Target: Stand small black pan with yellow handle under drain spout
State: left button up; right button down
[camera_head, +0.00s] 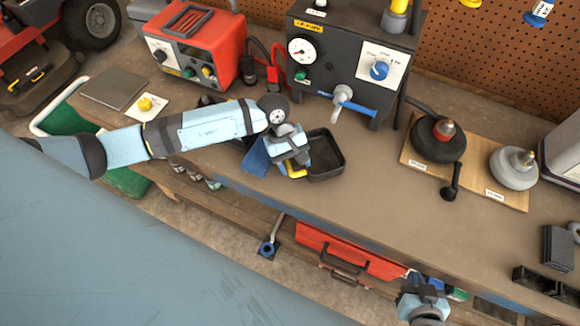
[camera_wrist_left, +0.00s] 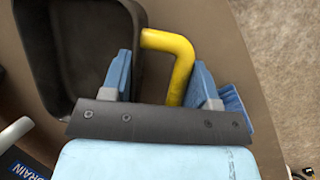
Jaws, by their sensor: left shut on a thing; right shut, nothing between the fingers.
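The small black pan (camera_head: 325,160) is at the front part of the bench, in front of the grey machine. In the left wrist view the pan (camera_wrist_left: 95,50) is at upper left, partly cut off. Its yellow handle (camera_wrist_left: 178,52) is between the fingers of my left gripper (camera_wrist_left: 162,80), which is shut on it. In the head view my left gripper (camera_head: 292,160) hides part of the handle. Whether the pan touches the bench is unclear. My right gripper (camera_head: 425,300) is shut and empty at lower right.
The dark grey machine (camera_head: 340,60) and a red unit (camera_head: 195,45) stand at the back. A wooden board (camera_head: 465,170) with two round weights is at right. A red toolbox (camera_head: 350,255) is below the bench edge. Clear bench top lies right of the pan.

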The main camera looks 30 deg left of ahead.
pick_arm(q)
jog(key=shift+w+f+b, duration=0.1)
jog(key=shift+w+b, duration=0.3)
jog(key=shift+w, duration=2.65)
jog(key=shift+f+b, duration=0.5)
jog(key=shift+b, duration=0.2)
jog(key=o, duration=1.1)
jog(key=shift+s, duration=0.1)
jog(key=shift+c, duration=0.2)
